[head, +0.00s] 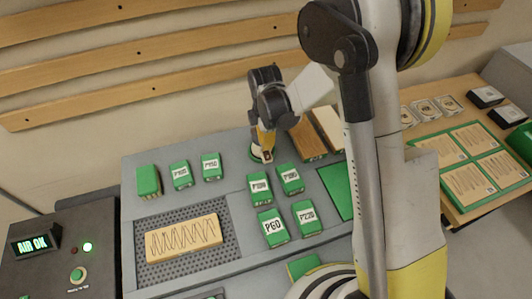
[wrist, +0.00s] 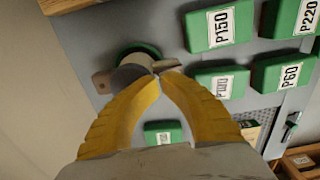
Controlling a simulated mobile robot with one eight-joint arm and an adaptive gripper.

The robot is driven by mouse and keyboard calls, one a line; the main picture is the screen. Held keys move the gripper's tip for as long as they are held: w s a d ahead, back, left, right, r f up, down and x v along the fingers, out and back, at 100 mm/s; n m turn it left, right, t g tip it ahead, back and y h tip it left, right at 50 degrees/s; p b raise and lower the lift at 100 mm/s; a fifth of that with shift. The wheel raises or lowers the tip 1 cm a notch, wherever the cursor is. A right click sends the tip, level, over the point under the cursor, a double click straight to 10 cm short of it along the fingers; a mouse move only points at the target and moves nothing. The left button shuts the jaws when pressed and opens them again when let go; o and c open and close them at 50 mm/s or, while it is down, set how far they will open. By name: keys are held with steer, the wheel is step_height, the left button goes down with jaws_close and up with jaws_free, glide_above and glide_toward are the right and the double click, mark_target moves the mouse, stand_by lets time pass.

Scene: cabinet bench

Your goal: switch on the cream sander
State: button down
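A rounded grey-cream object on a green round base (wrist: 133,66) stands on the grey bench in the wrist view, with a small tab at its left and another part at its right. It looks like the sander, but I cannot be sure. No switch can be made out clearly.
Several green labelled blocks stand close by, such as P60 (head: 273,227) and P150 (wrist: 219,26). A perforated plate bears a wooden board (head: 184,238) with a zigzag line. An "AIR ON" panel (head: 35,243) with a lit green lamp is at the left. Wooden boards (head: 308,139) lie right of my gripper.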

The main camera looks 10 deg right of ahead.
steer(key=shift+r, duration=0.1)
step_height(320, 180, up, 7)
steer(key=p, duration=0.3)
steer(key=shift+p, duration=0.4)
stand_by(0.4)
